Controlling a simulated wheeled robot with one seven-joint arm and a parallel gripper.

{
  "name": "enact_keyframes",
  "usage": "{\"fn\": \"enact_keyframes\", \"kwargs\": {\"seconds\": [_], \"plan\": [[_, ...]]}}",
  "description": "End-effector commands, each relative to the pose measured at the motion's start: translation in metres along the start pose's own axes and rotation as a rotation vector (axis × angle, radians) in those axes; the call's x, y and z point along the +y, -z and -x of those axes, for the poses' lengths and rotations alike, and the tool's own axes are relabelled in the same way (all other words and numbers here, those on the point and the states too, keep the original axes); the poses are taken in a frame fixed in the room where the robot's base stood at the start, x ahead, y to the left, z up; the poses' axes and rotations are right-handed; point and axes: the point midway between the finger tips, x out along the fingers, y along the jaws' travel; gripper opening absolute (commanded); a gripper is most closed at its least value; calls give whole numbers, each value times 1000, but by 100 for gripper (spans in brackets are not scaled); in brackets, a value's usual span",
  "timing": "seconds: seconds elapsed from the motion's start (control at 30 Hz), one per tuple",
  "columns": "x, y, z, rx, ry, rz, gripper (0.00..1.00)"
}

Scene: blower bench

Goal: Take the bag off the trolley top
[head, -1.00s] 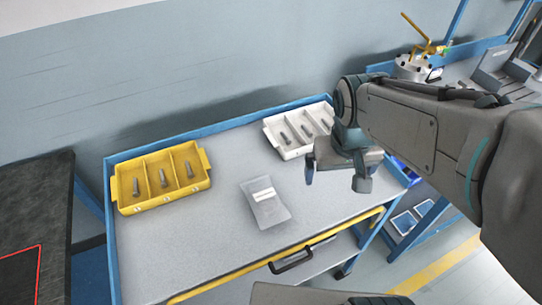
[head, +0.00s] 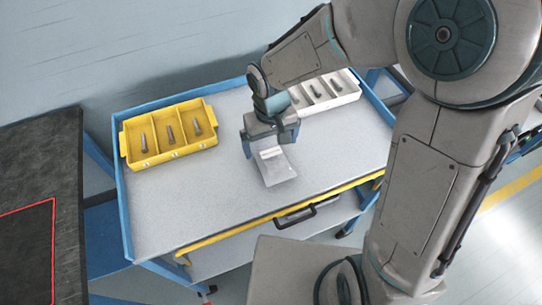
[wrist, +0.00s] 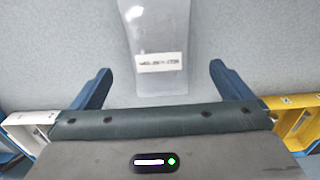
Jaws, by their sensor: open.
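The bag (head: 279,172) is a flat clear pouch with a white label, lying on the grey trolley top (head: 215,205). In the wrist view the bag (wrist: 160,60) lies ahead of and between the fingers, its labelled end nearest the palm. My gripper (head: 265,148) is over the bag's far end and hides part of it in the head view. In the wrist view my gripper (wrist: 160,82) has its two blue fingers wide apart, with a gap on each side of the bag. Neither finger touches it. The height above the top is hard to tell.
A yellow three-part bin (head: 168,135) with bolts stands at the trolley's back left. A white bin (head: 335,92) with bolts stands at the back right, partly behind my arm. A yellow-edged rail and black handle (head: 294,216) run along the front. A dark bench (head: 40,190) is at left.

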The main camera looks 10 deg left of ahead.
Motion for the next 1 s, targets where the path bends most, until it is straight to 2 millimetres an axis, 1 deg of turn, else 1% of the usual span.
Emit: {"fn": "enact_keyframes", "kwargs": {"seconds": [0.03,0.27,0.5,0.6,0.7,0.9,0.97,1.0], "plan": [[0,0,-6,-3,0,1,99],[0,0,-20,-2,0,0,99],[1,1,-51,-2,0,1,99],[1,1,-60,-1,0,-1,99],[1,1,-63,1,-1,0,99],[1,1,-63,1,-1,-1,99],[1,1,-63,1,-1,-1,83],[1,1,-63,1,-1,-1,72]]}}
